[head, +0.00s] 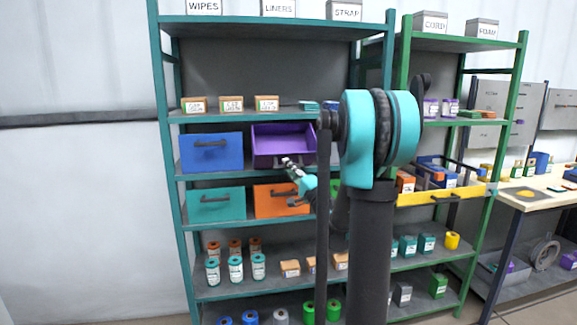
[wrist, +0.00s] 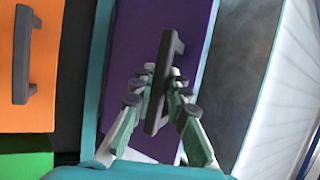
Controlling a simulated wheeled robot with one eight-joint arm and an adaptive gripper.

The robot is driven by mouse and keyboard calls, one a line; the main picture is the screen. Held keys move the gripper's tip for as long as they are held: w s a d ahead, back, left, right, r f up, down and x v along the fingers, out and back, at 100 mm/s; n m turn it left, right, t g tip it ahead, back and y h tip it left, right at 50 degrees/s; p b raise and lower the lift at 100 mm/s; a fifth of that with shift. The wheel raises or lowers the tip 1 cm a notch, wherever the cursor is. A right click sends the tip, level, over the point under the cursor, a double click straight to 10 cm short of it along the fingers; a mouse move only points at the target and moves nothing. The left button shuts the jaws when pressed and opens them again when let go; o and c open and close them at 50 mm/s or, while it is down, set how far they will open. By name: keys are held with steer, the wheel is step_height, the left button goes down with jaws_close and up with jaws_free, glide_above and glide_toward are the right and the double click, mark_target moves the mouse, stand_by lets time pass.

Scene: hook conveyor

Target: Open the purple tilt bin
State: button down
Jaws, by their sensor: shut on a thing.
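The purple tilt bin (head: 284,137) is on the teal shelf rack, right of the blue bin. Its front leans outward and its inside shows from above, so it stands tilted open. My gripper (head: 290,162) is at the lower front of the bin. In the wrist view the purple front (wrist: 138,35) fills the middle, with a dark bar handle (wrist: 168,60) across it. My gripper (wrist: 158,98) has its fingers on both sides of the handle and is shut on it. The inside of the bin looks empty in the part that shows.
The blue bin (head: 211,152), teal bin (head: 216,204) and orange bin (head: 276,202) sit close around it. Small boxes (head: 231,104) stand on the shelf above. A green rack (head: 405,80) and a workbench (head: 540,190) are to the right. My arm hides part of the racks.

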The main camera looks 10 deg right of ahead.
steer(key=shift+f, duration=0.1)
stand_by(0.4)
steer(key=c, duration=1.6)
jaws_free()
steer(key=shift+o, duration=0.2)
steer(key=v, duration=1.2)
steer(key=shift+w+f, duration=0.1)
steer(key=shift+f, duration=0.05)
